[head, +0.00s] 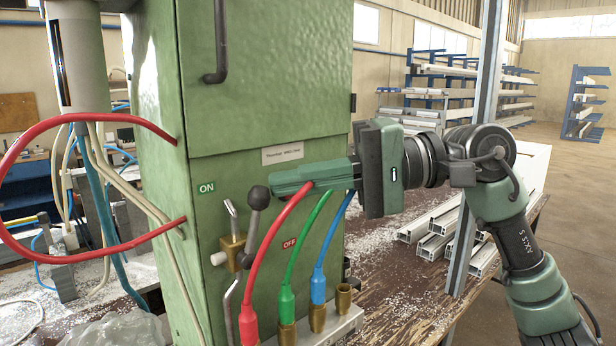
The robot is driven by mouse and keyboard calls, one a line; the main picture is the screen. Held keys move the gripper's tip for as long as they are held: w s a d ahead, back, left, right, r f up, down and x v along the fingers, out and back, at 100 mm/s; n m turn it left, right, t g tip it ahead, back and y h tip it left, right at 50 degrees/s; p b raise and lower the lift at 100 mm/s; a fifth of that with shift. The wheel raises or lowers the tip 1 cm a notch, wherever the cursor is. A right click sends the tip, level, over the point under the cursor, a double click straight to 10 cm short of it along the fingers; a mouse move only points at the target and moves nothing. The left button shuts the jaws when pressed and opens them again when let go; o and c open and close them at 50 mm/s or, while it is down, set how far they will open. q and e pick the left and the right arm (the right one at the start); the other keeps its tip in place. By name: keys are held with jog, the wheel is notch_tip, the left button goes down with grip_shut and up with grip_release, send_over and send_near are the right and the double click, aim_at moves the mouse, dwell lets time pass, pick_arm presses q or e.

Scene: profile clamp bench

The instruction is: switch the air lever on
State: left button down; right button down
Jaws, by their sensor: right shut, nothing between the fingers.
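The air lever (257,204) has a dark round knob on a grey stem and is mounted on the brass valve (233,252) on the front of the green cabinet. The lever points up, leaning slightly right. The green ON label (206,188) is to its upper left, and the red OFF label (289,243) is to its lower right. My right gripper (276,186) comes in from the right, shut and empty. Its fingertips are just right of the knob; I cannot tell whether they touch it. My left gripper is not in view.
Red, green and blue hoses rise from fittings on a metal block (345,325) and pass close below or behind my right gripper. A large red hose (95,122) loops at the left. Aluminium profiles (436,238) lie on the bench at the right, near a grey upright post (480,130).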

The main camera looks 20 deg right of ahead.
jog(key=shift+s+a+r+n+h+p, duration=0.2)
jog(key=shift+a+r+n+h+p, duration=0.15)
jog(key=shift+a+h+p, duration=0.3)
jog(key=shift+s+a+r+n+h+p, duration=0.25)
jog(key=shift+a+n+h+p, duration=0.1)
jog(key=shift+a+h+p, duration=0.25)
